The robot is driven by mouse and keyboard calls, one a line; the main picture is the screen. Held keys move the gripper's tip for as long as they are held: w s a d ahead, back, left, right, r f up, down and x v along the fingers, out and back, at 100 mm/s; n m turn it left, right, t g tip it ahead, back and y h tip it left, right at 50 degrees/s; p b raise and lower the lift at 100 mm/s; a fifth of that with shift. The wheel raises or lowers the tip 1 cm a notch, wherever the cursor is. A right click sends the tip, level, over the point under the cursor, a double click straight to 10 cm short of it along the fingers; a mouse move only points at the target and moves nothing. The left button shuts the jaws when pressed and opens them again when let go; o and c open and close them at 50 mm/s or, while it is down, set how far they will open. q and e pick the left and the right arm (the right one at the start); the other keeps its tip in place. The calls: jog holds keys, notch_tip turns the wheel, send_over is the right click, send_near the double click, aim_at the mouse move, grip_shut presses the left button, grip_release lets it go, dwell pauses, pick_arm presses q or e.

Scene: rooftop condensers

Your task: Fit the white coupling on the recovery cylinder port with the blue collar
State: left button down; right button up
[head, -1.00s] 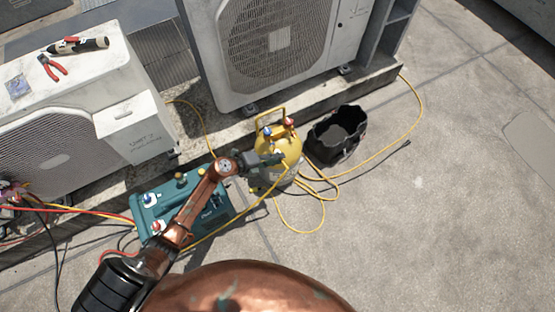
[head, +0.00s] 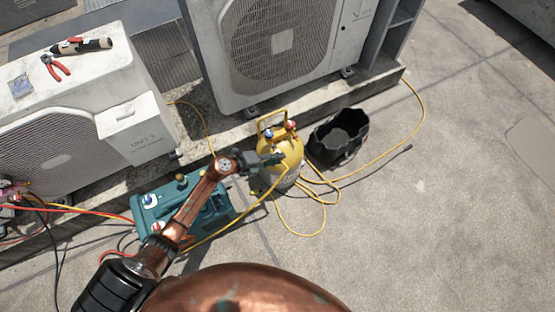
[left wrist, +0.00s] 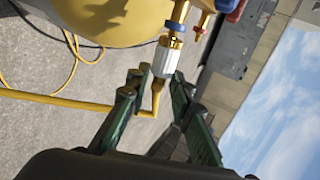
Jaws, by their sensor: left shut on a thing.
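The yellow recovery cylinder (head: 292,152) stands upright on the roof, with a blue and a red valve on top. In the left wrist view its yellow body (left wrist: 110,22) fills the top. The port with the blue collar (left wrist: 178,25) points toward my gripper. The white coupling (left wrist: 166,58), on the end of the yellow hose (left wrist: 60,98), is in line with that port. Brass shows between the white part and the collar; I cannot tell whether it is fully seated. My left gripper (head: 274,159) is shut on the coupling, its fingers (left wrist: 160,88) either side of it.
A teal recovery machine (head: 155,205) sits left of the cylinder, beneath my left arm. A black open tool bag (head: 338,138) stands right of it. Yellow hose loops (head: 303,234) lie on the concrete. Condenser units (head: 270,50) stand behind.

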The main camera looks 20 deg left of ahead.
pick_arm(q)
jog(key=shift+w+a, duration=0.35)
jog(key=shift+a, duration=0.1)
dwell(1.1)
jog(key=c, duration=1.6)
grip_release()
jog(key=shift+s+d, duration=0.1)
jog(key=s+d+p, duration=0.4)
jog(key=d, duration=0.1)
jog(key=shift+s+d, duration=0.3)
jog(key=shift+d, duration=0.05)
